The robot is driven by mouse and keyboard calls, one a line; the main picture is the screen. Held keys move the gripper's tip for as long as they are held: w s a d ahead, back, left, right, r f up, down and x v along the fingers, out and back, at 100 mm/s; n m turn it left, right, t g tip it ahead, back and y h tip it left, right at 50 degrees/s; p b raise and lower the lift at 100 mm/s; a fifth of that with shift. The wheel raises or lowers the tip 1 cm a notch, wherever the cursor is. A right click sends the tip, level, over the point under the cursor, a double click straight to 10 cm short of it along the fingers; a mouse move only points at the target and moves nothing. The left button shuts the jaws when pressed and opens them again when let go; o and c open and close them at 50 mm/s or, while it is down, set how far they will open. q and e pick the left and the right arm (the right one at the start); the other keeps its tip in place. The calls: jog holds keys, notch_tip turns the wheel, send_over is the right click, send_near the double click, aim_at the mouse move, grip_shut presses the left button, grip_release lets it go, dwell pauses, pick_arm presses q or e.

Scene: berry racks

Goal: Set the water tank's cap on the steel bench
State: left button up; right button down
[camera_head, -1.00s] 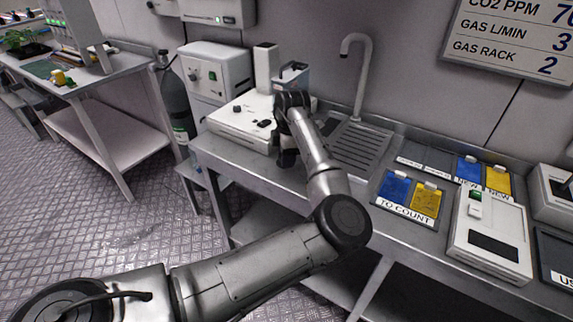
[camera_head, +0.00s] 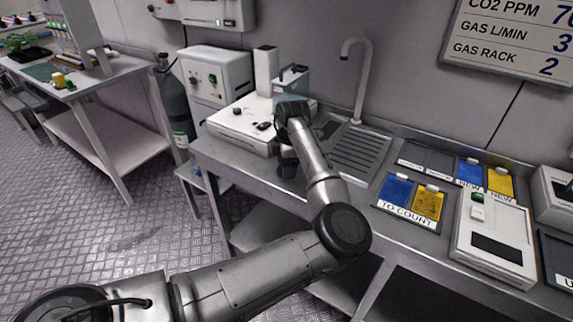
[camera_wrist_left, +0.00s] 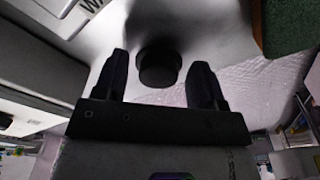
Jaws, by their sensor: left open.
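The cap is a dark round cylinder (camera_wrist_left: 159,66) in the left wrist view. It appears to rest on the pale steel bench (camera_wrist_left: 204,35), near the bench edge. My left gripper (camera_wrist_left: 160,76) is open, with one finger on each side of the cap's line and a visible gap to each finger. In the head view my left gripper (camera_head: 288,166) points down at the bench's front strip (camera_head: 240,167), in front of the white unit. The cap is not clear there. A blue-grey tank with a dark handle (camera_head: 292,82), likely the water tank, stands behind my wrist. My right gripper is out of view.
A white unit (camera_head: 235,127) stands left of my wrist. A sink tap (camera_head: 361,80) and a ribbed drainer (camera_head: 361,148) lie to the right. Blue and yellow cards (camera_head: 396,188) and a white device (camera_head: 492,238) stand further right. The bench's front strip is narrow.

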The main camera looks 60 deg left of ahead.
pick_arm(q)
jog(key=shift+r+b, duration=0.1)
jog(key=shift+b, duration=0.2)
notch_tip(320, 180, up, 12)
jog(key=w+p, duration=0.1)
jog(key=p, duration=0.5)
jog(key=shift+d, duration=0.15)
